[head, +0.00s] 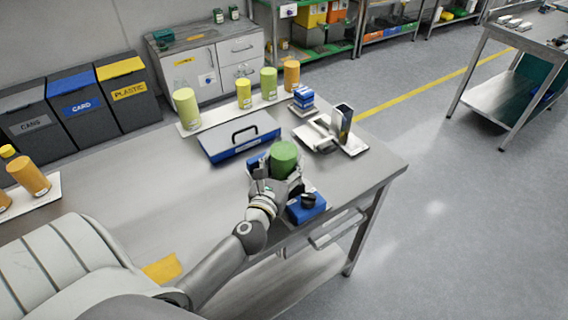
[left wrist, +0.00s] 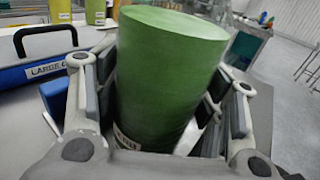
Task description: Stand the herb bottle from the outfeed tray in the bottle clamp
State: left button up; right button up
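My left gripper (head: 277,178) is over the front of the steel table with its fingers on either side of a green bottle (head: 284,157). In the left wrist view the gripper (left wrist: 160,115) has its pads against the sides of the green bottle (left wrist: 165,75), which looks slightly tilted there; its lower end is largely hidden. A blue block (head: 257,161) shows partly behind the gripper, and a blue device with a black knob (head: 306,208) is just right of it. I cannot tell which part is the bottle clamp. My right gripper is not in view.
A white tray (head: 222,116) at the back edge carries green, yellow and orange bottles. A blue case with a black handle (head: 240,139) lies before it. A metal fixture (head: 342,125) stands at the right. Orange bottles (head: 28,177) stand far left. The left-middle tabletop is clear.

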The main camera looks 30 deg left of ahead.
pick_arm(q)
jog(key=o, duration=0.3)
jog(key=shift+r, duration=0.2)
jog(key=b+v, duration=0.3)
jog(key=v, duration=0.8)
jog(key=shift+s+f, duration=0.1)
jog(key=shift+s, duration=0.05)
jog(key=shift+s+d, duration=0.15)
jog(key=shift+s, duration=0.25)
dwell(0.5)
dwell(0.8)
